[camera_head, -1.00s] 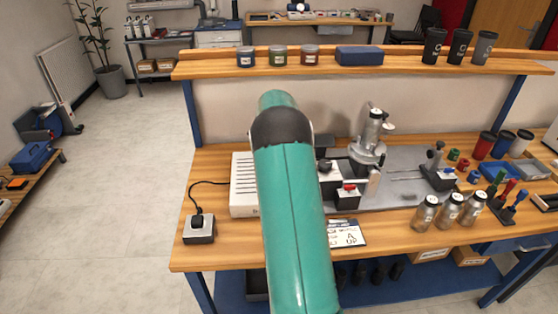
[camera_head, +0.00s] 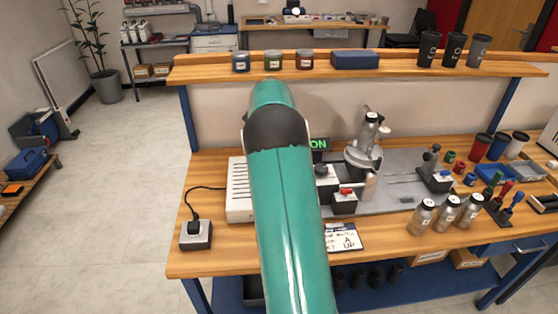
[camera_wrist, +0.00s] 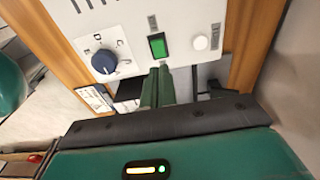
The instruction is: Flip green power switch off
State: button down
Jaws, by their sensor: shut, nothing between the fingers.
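The green power switch (camera_wrist: 157,46) sits in a black frame on the white front panel of a control box, upper middle in the wrist view. My gripper (camera_wrist: 158,70) is shut and empty, its fingertips just below the switch in the picture; I cannot tell whether they touch it. In the head view the white vented box (camera_head: 239,190) stands on the bench, partly hidden by my teal arm, and the switch and my gripper are hidden. A small display (camera_head: 319,144) behind my arm reads ON in green.
On the panel, a blue dial (camera_wrist: 104,62) is left of the switch and a white round button (camera_wrist: 200,43) right of it. A shelf (camera_head: 400,70) runs behind.

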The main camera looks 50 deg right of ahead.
notch_tip(320, 180, up, 6)
jog(key=a, duration=0.1)
jog(key=shift+w+r, duration=0.25)
jog(key=shift+w, duration=0.15)
jog(key=shift+a, duration=0.1)
